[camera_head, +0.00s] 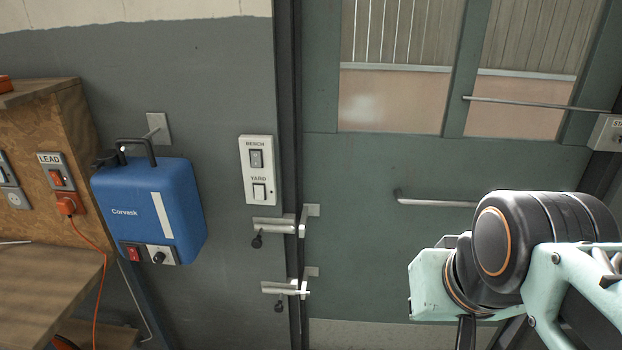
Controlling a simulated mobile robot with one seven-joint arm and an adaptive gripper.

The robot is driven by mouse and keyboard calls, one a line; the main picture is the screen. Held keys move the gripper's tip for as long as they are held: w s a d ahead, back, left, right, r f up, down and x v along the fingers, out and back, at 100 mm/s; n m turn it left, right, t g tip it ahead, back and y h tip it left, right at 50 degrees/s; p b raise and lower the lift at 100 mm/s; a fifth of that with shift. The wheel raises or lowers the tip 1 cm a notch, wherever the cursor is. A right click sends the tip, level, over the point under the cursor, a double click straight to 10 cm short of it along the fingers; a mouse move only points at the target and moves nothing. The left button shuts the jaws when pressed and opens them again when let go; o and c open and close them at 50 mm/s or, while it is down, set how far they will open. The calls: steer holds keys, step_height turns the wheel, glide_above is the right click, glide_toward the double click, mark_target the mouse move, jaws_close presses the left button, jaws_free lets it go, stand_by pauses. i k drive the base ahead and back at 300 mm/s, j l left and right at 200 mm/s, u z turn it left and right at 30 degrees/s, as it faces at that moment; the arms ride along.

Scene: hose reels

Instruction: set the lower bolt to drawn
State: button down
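The lower bolt (279,288) is a pale metal bolt on the grey wall beside the door's left edge. Its dark knob (279,307) hangs below its left part. My gripper's fingertips are out of view.
The green door (360,165) has a bar handle (435,202) and windows. A wooden bench (45,295) is at lower left. The wall around the bolts is clear.

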mark_target(278, 308)
steer(key=u, duration=0.75)
steer(key=j+z, duration=0.2)
steer(key=j, duration=0.15)
steer(key=k+j+z, duration=0.15)
steer(key=j, duration=0.15)
steer(key=k+l, duration=0.1)
steer(key=k, duration=0.15)
steer(key=i+z, duration=0.25)
steer(key=i, duration=0.3)
steer(key=i+j+z, duration=0.2)
steer(key=i, duration=0.35)
steer(key=k+j+z, duration=0.25)
steer(key=k+j, duration=0.1)
steer(key=j, duration=0.05)
